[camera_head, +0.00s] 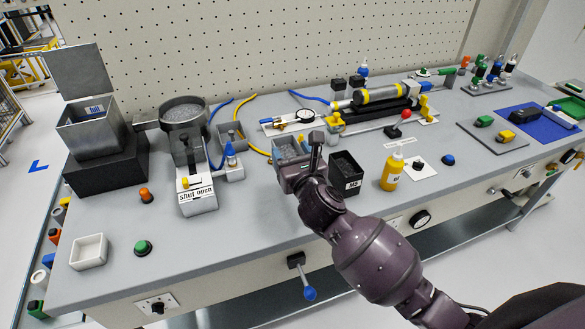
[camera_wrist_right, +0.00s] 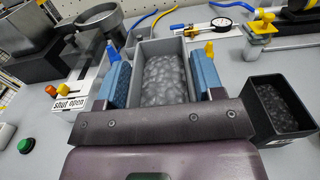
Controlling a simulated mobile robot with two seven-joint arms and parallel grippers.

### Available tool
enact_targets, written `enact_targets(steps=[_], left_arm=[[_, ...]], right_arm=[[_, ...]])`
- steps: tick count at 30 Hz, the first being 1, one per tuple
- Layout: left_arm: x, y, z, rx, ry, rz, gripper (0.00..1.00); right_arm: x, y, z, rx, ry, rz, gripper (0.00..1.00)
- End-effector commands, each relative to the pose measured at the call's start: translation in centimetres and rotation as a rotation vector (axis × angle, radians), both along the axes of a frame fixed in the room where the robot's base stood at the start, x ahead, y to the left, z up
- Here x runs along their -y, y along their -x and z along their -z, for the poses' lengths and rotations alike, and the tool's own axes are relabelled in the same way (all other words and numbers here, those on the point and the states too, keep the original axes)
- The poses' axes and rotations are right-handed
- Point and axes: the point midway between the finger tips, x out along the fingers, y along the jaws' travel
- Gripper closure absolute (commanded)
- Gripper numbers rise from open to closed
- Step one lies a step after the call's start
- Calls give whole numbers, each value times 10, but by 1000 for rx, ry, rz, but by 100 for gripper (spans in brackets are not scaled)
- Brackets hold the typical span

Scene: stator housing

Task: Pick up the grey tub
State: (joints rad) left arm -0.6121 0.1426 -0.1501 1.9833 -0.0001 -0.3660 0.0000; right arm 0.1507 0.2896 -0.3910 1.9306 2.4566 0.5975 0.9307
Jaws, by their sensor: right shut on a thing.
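The grey tub (camera_wrist_right: 160,46) is an open rectangular box with grey lumpy pieces inside. My right gripper (camera_wrist_right: 162,82) has one blue-padded finger on each side of it and is shut on it. In the head view the tub (camera_head: 287,181) is at the middle of the bench, partly hidden by my right gripper (camera_head: 303,163). I cannot tell whether its base touches the bench top. My left gripper is not in view.
A black bin (camera_head: 346,180) stands close at the tub's right. A smaller grey box (camera_head: 230,134) and a machine marked "shut open" (camera_head: 198,200) are at its left. A dial gauge fixture (camera_head: 290,122) lies behind. Bench front left of the tub (camera_head: 245,225) is clear.

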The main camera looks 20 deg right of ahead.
Motion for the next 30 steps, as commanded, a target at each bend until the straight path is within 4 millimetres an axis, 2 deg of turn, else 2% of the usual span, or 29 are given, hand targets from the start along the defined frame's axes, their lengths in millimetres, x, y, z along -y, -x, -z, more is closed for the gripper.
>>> enact_targets(steps=[1, 3, 12, 19, 30], left_arm=[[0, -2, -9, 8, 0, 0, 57], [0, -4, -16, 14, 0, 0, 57], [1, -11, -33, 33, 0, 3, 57], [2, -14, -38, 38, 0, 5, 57], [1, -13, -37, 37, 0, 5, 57]], right_arm=[[-1, 0, -21, 12, -1, -2, 86], [-1, 0, -37, 10, 1, -3, 86], [0, 0, -89, 7, 0, -2, 86], [0, 0, -107, 5, -1, -1, 86], [0, 0, -109, 4, -1, -1, 86]])
